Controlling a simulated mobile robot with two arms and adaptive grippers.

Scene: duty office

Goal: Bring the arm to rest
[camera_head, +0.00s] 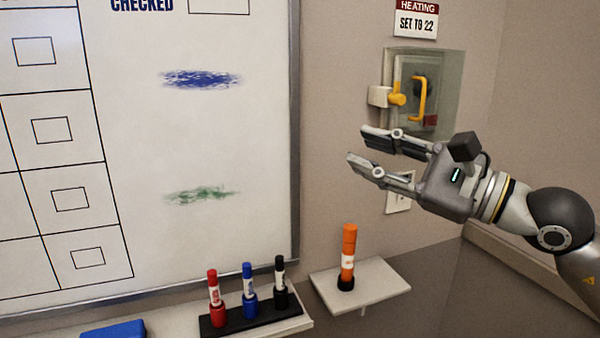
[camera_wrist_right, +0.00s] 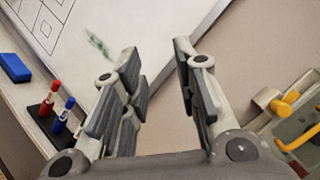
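My right gripper (camera_head: 372,152) is open and empty. It is held in the air to the right of the whiteboard, its fingers pointing left, and its arm comes in from the right. In the right wrist view its two fingers (camera_wrist_right: 158,95) stand apart with only the wall and board behind them. My left gripper is not in view.
The whiteboard (camera_head: 215,140) bears blue and green smudges. Below are a blue eraser (camera_head: 115,330), red, blue and black markers in a holder (camera_head: 232,322), and an orange marker (camera_head: 348,250) on a small shelf (camera_head: 380,285). A clear-covered wall box (camera_head: 440,75) with yellow handle is behind my gripper.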

